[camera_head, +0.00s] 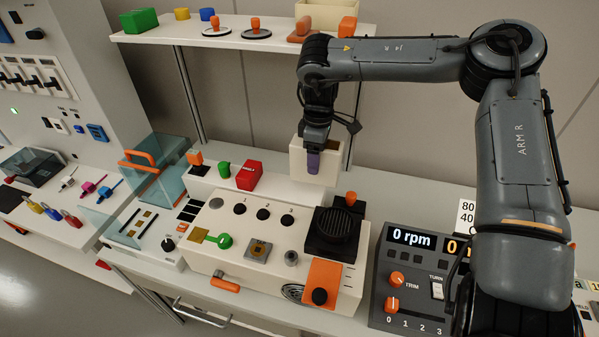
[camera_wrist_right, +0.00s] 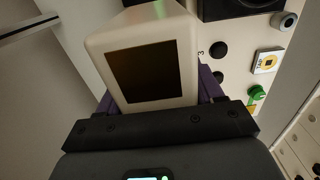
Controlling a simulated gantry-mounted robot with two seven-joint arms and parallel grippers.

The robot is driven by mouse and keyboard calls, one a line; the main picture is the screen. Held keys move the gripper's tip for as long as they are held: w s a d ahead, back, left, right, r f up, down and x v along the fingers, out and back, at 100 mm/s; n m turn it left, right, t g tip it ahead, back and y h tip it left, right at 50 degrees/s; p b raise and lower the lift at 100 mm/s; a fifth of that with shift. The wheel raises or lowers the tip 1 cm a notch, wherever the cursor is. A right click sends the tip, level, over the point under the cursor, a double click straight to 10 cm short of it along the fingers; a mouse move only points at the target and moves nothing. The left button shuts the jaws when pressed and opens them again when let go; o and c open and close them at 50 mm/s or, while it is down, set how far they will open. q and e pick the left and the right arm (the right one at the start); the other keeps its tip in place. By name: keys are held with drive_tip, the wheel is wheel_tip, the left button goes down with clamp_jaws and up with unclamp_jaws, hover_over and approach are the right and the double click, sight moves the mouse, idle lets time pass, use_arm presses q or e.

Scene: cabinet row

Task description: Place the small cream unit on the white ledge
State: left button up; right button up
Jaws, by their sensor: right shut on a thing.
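The small cream unit (camera_head: 331,166) is in my right gripper (camera_head: 313,161), whose purple finger lies against its side. In the right wrist view the small cream unit (camera_wrist_right: 181,32) is a rounded box with a dark square panel, held between the purple fingers of the right gripper (camera_wrist_right: 155,92). It appears held above the back of the cream bench console, below the level of the white ledge. The white ledge (camera_head: 190,37) runs along the wall at the top of the head view. My left gripper is not in view.
The ledge carries a green block (camera_head: 139,21), yellow and blue pieces, orange-knobbed discs and a cream open box (camera_head: 325,14). Below stand the cream console (camera_head: 210,262), a red block (camera_head: 249,176), a clear case (camera_head: 158,172) and a grey rpm panel (camera_head: 405,268).

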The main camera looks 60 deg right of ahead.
sight(300, 170)
drive_tip(key=w+f, duration=0.1)
drive_tip(key=w, duration=0.2)
drive_tip(key=w+f, duration=0.1)
drive_tip(key=shift+w+a+f+b, duration=0.25)
drive_tip(key=shift+w+f+b, duration=0.05)
drive_tip(key=shift+b, duration=0.05)
drive_tip(key=shift+f+b, duration=0.45)
drive_tip(key=shift+f, duration=1.6)
drive_tip(key=shift+f, duration=0.1)
drive_tip(key=o, duration=1.1)
drive_tip(key=shift+f, duration=0.1)
drive_tip(key=o, duration=0.4)
drive_tip(key=shift+r, duration=0.2)
